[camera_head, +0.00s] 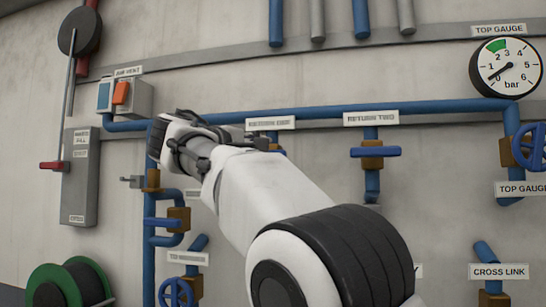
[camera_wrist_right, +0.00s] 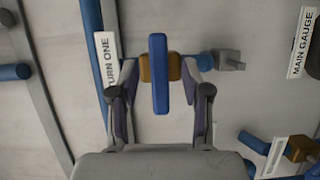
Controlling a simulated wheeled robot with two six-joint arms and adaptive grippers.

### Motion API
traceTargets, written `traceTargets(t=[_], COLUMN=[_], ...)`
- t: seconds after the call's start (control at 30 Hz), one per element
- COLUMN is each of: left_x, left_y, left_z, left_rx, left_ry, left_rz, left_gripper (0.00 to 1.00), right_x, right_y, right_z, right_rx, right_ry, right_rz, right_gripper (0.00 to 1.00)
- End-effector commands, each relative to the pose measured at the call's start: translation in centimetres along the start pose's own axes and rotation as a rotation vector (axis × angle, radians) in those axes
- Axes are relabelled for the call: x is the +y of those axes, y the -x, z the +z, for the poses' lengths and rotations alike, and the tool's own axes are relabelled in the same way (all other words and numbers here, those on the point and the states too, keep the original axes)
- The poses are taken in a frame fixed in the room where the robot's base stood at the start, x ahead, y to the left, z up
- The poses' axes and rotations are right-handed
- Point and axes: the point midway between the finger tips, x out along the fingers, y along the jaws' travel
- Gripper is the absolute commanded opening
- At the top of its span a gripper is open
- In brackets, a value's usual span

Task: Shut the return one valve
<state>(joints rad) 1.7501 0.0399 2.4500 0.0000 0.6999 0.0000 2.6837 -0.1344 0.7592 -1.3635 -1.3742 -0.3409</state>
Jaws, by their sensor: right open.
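The return one valve has a blue lever handle (camera_wrist_right: 160,73) on a brass body (camera_wrist_right: 174,67), and shows in the right wrist view beside its partly hidden label (camera_wrist_right: 105,70). The handle lies crosswise to its short pipe. My right gripper (camera_wrist_right: 167,62) is open, with one finger on each side of the handle and a gap to both. In the head view my right gripper (camera_head: 180,140) and arm cover this valve. Its label, return one (camera_head: 270,123), shows above the arm. My left gripper is not in view.
The return two valve (camera_head: 374,152) is to the right, its handle crosswise to its pipe. A long blue pipe (camera_head: 430,107) runs above. A gauge (camera_head: 506,67), a blue wheel valve (camera_head: 530,146), a switch box (camera_head: 124,97) and a grey panel (camera_head: 80,177) are around.

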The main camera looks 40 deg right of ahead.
Motion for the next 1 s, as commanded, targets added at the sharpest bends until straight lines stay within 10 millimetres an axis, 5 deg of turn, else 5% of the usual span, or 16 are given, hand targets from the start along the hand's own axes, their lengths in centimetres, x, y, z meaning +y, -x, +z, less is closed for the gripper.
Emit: traceTargets(t=[0.1,0.33,0.87,1.0], left_x=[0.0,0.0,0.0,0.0], left_y=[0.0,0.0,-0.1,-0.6], left_z=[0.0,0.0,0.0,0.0], left_rx=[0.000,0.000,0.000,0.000], left_ry=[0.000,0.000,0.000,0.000], left_rz=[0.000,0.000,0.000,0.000], left_gripper=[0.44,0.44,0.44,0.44], right_x=[0.0,-0.1,-0.4,-4.6], right_y=[3.2,6.5,6.5,5.2], right_z=[-0.1,-0.1,-0.3,-3.0], right_rx=[0.001,-0.001,0.003,0.055], right_ry=[0.001,0.001,0.006,0.064], right_rz=[0.003,0.001,-0.003,-0.047], right_gripper=[0.48,0.48,0.48,0.48])
